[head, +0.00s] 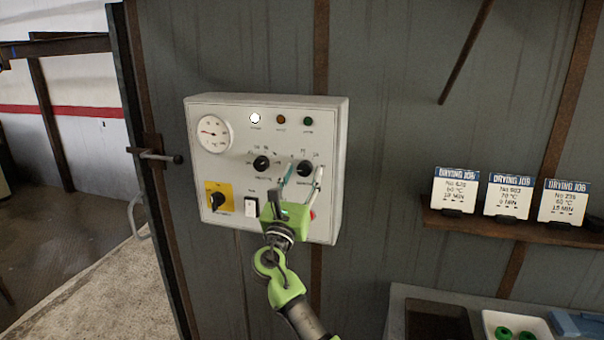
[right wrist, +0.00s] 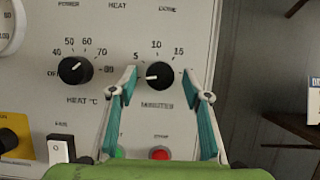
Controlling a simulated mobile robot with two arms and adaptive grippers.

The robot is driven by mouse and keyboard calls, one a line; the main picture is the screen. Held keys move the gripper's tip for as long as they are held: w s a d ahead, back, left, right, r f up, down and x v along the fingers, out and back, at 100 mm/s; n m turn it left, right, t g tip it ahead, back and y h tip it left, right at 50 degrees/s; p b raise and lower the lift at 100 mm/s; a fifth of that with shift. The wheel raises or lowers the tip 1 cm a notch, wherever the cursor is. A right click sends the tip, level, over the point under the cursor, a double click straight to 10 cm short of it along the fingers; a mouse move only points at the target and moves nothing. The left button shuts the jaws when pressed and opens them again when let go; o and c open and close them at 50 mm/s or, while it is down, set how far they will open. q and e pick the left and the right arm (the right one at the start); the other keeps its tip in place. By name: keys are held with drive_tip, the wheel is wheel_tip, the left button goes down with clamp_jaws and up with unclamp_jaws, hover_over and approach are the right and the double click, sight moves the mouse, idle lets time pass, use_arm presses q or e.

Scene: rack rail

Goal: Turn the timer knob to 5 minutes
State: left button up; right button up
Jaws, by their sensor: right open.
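The timer knob (head: 304,168) is a black dial marked MINUTES on the right of a pale control panel (head: 235,130). In the right wrist view the timer knob (right wrist: 160,74) has its white pointer turned left, below the 5 mark; 10 and 15 are above it. My right gripper (head: 304,166) is open in front of the panel. Its two teal-padded fingers (right wrist: 159,74) stand on either side of the knob, with gaps visible on both sides. I cannot tell how far the fingertips are from the panel. My left gripper is not in view.
The heat knob (right wrist: 75,70) is left of the timer. A white rocker switch (right wrist: 61,148), a green button (right wrist: 120,153) and a red button (right wrist: 159,153) are below. Drying job cards (head: 508,194) stand on a shelf to the right. A door handle (head: 155,156) sticks out at left.

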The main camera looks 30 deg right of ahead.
drive_tip(key=c, duration=1.1)
drive_tip(key=shift+f+m+b, duration=0.2)
drive_tip(key=shift+m+b, duration=0.3)
drive_tip(key=shift+b, duration=0.15)
drive_tip(key=m+g+h+b, duration=0.1)
drive_tip(key=m+b, duration=0.2)
drive_tip(key=b, duration=0.1)
drive_tip(key=m+g+b, duration=0.2)
drive_tip(key=m+b, duration=0.1)
drive_tip(key=m, duration=0.1)
drive_tip(key=shift+w+a+h+b, duration=0.15)
drive_tip(key=shift+a+h+b, duration=0.05)
drive_tip(key=shift+h+b, duration=0.2)
drive_tip(key=shift+w+r+m+g+b, duration=0.15)
drive_tip(key=shift+m+g+b, duration=0.55)
drive_tip(key=shift+m, duration=0.45)
drive_tip(key=shift+s+r+m+g+b, duration=0.1)
drive_tip(key=shift+m+g+b, duration=0.6)
drive_tip(key=shift+m, duration=0.45)
